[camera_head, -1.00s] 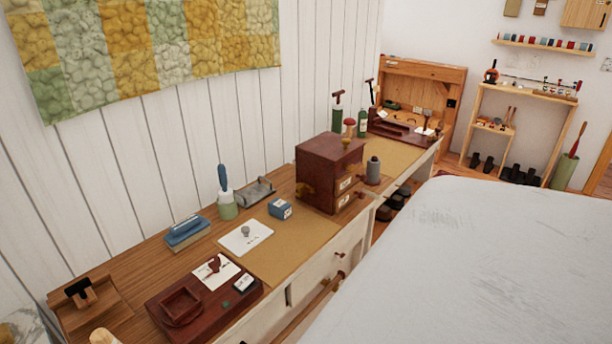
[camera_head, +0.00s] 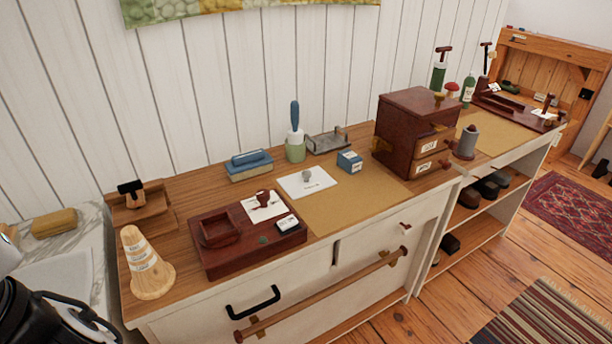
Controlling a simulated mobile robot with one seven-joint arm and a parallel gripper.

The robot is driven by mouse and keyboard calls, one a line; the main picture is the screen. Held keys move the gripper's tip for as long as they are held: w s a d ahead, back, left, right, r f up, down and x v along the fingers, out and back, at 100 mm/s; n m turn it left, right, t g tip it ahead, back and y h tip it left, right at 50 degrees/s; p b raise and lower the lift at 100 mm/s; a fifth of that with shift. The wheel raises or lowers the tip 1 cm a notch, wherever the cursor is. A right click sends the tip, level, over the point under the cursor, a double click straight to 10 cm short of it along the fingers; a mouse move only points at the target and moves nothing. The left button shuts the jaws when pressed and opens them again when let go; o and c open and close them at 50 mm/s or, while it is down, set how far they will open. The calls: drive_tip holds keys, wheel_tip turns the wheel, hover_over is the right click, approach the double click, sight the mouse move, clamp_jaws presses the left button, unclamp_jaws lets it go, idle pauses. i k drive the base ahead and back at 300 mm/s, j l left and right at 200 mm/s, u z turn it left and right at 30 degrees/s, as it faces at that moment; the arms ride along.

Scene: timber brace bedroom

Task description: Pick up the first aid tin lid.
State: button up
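I cannot make out a first aid tin or its lid for certain in this view. A small blue box with a white label (camera_head: 349,162) stands on the long wooden counter (camera_head: 185,190), left of a dark red drawer box. A grey metal holder (camera_head: 327,142) lies behind it. A blue-topped block (camera_head: 249,165) lies further left, near the wall. None of these shows clearly as the lid.
A red-brown tray (camera_head: 262,251), a wooden cone (camera_head: 146,265), a white card (camera_head: 306,182) and the drawer box (camera_head: 412,130) stand on the counter. Floor is clear at right, beside a striped rug (camera_head: 555,315).

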sight(298, 185)
drive_tip(key=l+u, duration=0.2)
drive_tip(key=u, duration=0.25)
drive_tip(key=l+u, duration=0.15)
drive_tip(key=u, duration=0.3)
drive_tip(key=j+u, duration=0.1)
drive_tip(key=u, duration=0.35)
drive_tip(key=j+u, duration=0.1)
drive_tip(key=u, duration=0.4)
drive_tip(key=i+u, duration=0.1)
drive_tip(key=u, duration=0.35)
drive_tip(key=k+l+z, duration=0.25)
drive_tip(key=l+z, duration=0.15)
drive_tip(key=l, duration=0.9)
drive_tip(key=l+z, duration=0.4)
drive_tip(key=l, duration=0.9)
drive_tip(key=i+l, duration=0.15)
drive_tip(key=l, duration=0.15)
drive_tip(key=i+l+z, duration=0.15)
drive_tip(key=i+l, duration=0.05)
drive_tip(key=l, duration=0.1)
